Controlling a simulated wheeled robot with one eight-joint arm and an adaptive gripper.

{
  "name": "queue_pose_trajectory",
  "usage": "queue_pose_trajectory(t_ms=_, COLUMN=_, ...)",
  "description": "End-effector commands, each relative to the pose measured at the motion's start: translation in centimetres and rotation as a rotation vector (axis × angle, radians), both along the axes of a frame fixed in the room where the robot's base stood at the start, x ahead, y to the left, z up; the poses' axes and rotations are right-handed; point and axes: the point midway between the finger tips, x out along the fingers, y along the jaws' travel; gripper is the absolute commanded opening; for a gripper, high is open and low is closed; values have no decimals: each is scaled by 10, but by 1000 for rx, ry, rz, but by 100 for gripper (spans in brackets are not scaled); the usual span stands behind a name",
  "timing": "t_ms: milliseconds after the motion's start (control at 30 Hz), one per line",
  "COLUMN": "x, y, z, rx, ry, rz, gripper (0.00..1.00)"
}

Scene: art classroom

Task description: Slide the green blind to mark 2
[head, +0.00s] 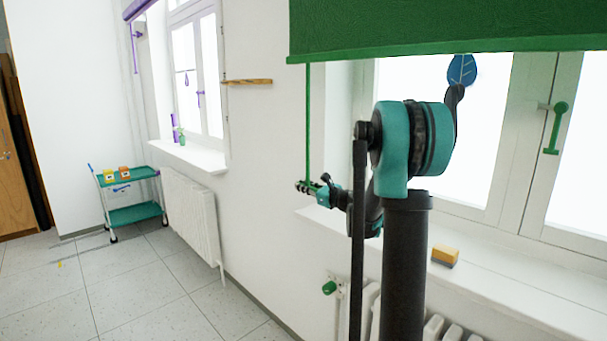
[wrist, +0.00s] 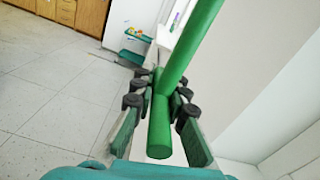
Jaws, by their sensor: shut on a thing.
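The green blind (head: 440,30) hangs across the upper part of the near window, its lower edge nearly level. A thin green cord (head: 307,120) drops from the blind's left end to my gripper (head: 313,187). In the wrist view, my gripper (wrist: 162,98) is shut around a green cylindrical pull (wrist: 159,138) at the lower end of the cord. The pull's blunt end sticks out between the fingers towards the camera, and the green length runs on up to the right. I cannot make out any numbered marks, including mark 2, in either view.
An orange-yellow block (head: 445,256) lies on the near windowsill (head: 500,270). A green window handle (head: 556,128) and a blue leaf shape (head: 462,70) are at the window.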

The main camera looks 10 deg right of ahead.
Motion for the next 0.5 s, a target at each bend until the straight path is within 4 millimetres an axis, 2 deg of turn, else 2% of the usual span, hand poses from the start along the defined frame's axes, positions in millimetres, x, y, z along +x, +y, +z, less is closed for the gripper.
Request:
queue_pose_trajectory(t_ms=133, x=0, y=1, z=-8, rx=-1, ry=0, rz=2, gripper=0)
queue_pose_trajectory(t_ms=500, x=0, y=1, z=-10, rx=-1, ry=0, rz=2, gripper=0)
